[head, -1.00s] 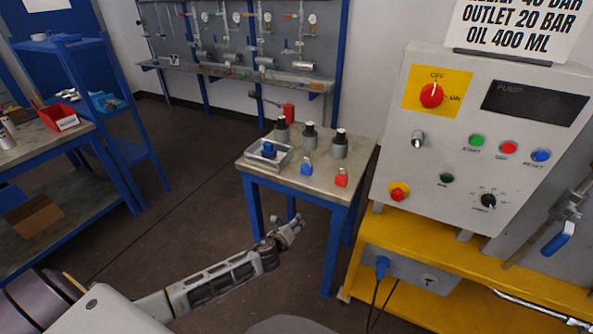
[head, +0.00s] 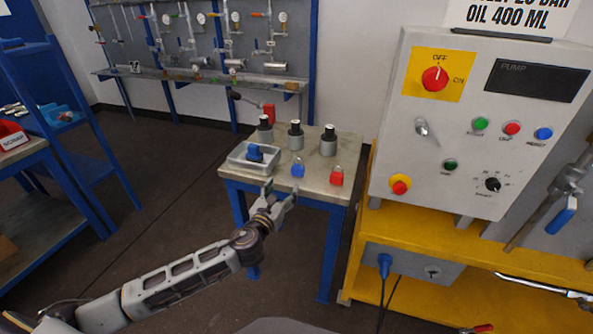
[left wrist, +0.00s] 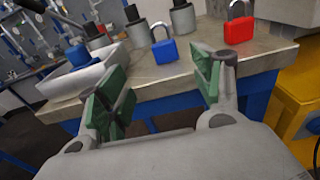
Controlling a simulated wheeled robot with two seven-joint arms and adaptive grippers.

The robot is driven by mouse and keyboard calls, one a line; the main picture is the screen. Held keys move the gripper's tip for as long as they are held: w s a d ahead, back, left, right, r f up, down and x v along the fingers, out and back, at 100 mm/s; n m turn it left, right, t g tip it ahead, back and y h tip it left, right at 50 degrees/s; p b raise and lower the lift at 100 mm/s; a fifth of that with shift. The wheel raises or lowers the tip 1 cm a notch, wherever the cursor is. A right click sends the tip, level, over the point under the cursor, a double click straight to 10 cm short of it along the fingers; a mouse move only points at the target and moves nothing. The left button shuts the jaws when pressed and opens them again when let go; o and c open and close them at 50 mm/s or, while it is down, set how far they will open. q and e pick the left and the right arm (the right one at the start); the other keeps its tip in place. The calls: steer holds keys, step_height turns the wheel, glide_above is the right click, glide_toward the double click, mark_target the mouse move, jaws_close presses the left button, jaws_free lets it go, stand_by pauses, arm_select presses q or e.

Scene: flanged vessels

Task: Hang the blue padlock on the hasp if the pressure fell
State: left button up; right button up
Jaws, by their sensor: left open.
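The blue padlock (head: 298,170) stands upright near the front edge of the small table (head: 313,184). In the left wrist view the blue padlock (left wrist: 165,50) shows its grey shackle, beyond and between my open fingers. A red padlock (head: 337,176) stands to its right; it also shows in the left wrist view (left wrist: 239,29). My left gripper (head: 279,192) is open and empty at the table's front edge, short of the blue padlock. The control panel (head: 425,180) has a red rotary switch (head: 434,78) pointing up toward OFF. I cannot make out a hasp or a pressure reading.
A grey tray (head: 238,160) with a blue item stands left of the padlocks. Several black-topped grey cylinders (head: 296,142) stand behind them. The yellow bench (head: 400,240) borders the table on the right. Gauges and pipes hang on the back rack (head: 215,50).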

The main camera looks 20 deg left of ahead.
arm_select(q)
glide_toward(295, 170)
steer(key=shift+w+r+b, duration=0.1)
steer(key=shift+w+b, duration=0.2)
steer(key=shift+w, duration=2.7)
steer(key=shift+w+d, duration=0.1)
arm_select(e)
steer(key=r, duration=0.3)
steer(key=shift+a+r, duration=0.15)
steer(key=shift+a, duration=0.25)
steer(key=shift+s, duration=0.1)
arm_select(q)
steer(key=shift+b, duration=0.3)
